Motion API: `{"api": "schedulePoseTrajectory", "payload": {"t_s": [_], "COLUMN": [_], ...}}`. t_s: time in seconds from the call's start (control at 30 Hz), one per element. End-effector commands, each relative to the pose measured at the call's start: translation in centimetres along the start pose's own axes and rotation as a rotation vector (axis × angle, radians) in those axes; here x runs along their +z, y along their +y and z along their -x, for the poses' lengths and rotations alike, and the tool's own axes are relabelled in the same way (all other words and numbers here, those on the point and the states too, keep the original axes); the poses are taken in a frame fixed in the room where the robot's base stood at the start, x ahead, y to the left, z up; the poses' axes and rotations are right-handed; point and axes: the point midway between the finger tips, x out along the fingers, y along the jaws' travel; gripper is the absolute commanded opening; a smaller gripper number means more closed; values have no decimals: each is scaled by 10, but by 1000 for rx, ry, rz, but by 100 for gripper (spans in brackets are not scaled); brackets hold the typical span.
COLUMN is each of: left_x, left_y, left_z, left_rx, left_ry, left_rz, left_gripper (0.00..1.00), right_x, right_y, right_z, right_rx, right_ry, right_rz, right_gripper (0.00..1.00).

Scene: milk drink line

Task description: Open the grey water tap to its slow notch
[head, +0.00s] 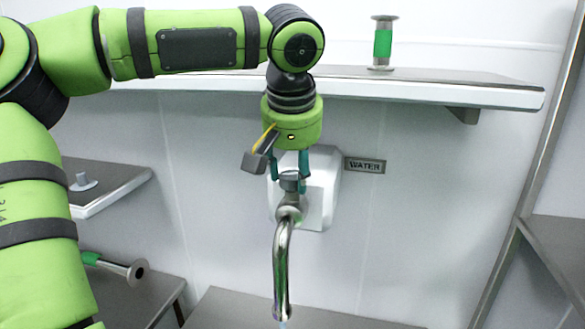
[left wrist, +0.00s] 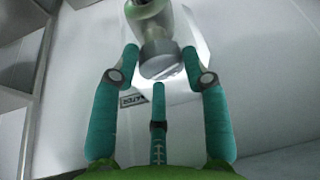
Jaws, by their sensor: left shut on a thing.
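The water tap (head: 283,255) is a shiny metal spout curving down from a white wall plate (head: 318,195), beside a "WATER" sign (head: 364,165). Its grey knob (head: 289,182) sits on top of the tap body. My left gripper (head: 290,183) points down from above and is shut on the knob. In the left wrist view the teal fingers (left wrist: 161,52) stand on both sides of the round grey knob (left wrist: 160,62). A small bluish trace (head: 282,324) shows under the spout mouth, at the picture's bottom edge. The knob's notch marks cannot be made out. My right gripper is not in view.
A long shelf (head: 430,92) runs behind my left wrist and bears a green-gripped metal piece (head: 383,43). A smaller shelf (head: 115,185) and another green-gripped metal piece (head: 115,265) are at the left. A grey surface (head: 240,312) lies below the tap.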

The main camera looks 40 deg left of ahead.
Motion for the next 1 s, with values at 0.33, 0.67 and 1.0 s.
{"api": "schedulePoseTrajectory", "payload": {"t_s": [0.33,0.67,1.0], "left_x": [0,1,0], "left_y": [-1,-1,0], "left_z": [-2,-2,2], "left_rx": [-20,-19,-16], "left_ry": [-4,-4,-1], "left_rz": [36,35,35], "left_gripper": [13,67,67], "right_x": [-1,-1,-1], "right_y": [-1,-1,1], "right_z": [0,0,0], "right_rx": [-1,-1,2], "right_ry": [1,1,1], "right_rz": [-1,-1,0], "right_gripper": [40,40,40]}}
